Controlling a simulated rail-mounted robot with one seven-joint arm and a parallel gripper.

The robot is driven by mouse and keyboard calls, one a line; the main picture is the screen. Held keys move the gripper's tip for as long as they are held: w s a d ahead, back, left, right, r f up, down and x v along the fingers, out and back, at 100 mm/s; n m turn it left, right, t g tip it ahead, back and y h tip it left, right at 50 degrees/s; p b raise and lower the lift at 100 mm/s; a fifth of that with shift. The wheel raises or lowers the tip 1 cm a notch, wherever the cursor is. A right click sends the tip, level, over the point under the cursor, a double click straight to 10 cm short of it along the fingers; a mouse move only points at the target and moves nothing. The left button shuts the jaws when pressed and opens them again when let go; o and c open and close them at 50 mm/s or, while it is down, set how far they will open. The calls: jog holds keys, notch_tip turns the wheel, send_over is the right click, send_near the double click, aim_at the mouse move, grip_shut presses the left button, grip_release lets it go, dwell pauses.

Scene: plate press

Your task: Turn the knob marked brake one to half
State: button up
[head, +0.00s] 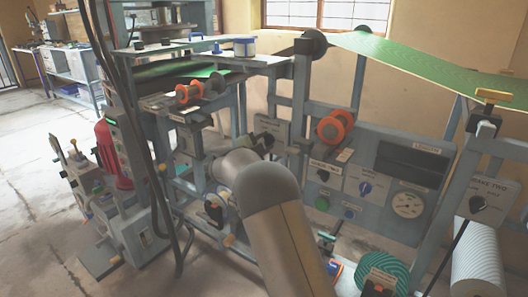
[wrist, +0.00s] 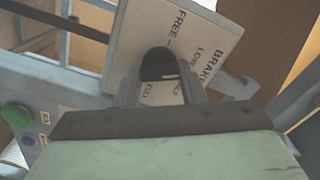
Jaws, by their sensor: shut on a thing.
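A black knob (wrist: 158,63) stands on a pale label plate (wrist: 200,35) in the wrist view. The plate reads BRAKE, with FREE, LOW and FULL around the knob; the rest of the lettering is covered, including any number. My gripper (wrist: 160,88) has one finger on each side of the knob and is shut on it. The setting that the knob points to cannot be read. In the head view my gripper (head: 264,143) is at a pale plate (head: 278,130) on the frame, and the knob is hidden behind it.
A plate marked BRAKE TWO (head: 492,190) with its own black knob (head: 477,203) is at the right. A panel with a blue knob (head: 365,188) and a round gauge (head: 408,204) stands between. Orange-flanged rollers (head: 335,127) are close to the right of my gripper.

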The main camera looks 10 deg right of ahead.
jog(key=m+b, duration=0.2)
jog(key=m, duration=0.1)
jog(key=f+m+b, duration=0.1)
jog(key=m+b, duration=0.1)
jog(key=b, duration=0.1)
jog(key=shift+m, duration=0.4)
jog(key=m+b, duration=0.3)
jog(key=b, duration=0.1)
jog(key=shift+r+m, duration=0.1)
jog(key=shift+m, duration=0.3)
jog(key=shift+r+m+b, duration=0.1)
jog(key=shift+m+b, duration=0.65)
jog(key=shift+m, duration=0.05)
jog(key=o, duration=1)
jog(key=shift+r, duration=0.1)
jog(key=p+v, duration=0.3)
jog(key=v, duration=1.4)
jog(key=shift+s+a+r, duration=0.1)
jog(key=shift+s+a, duration=0.1)
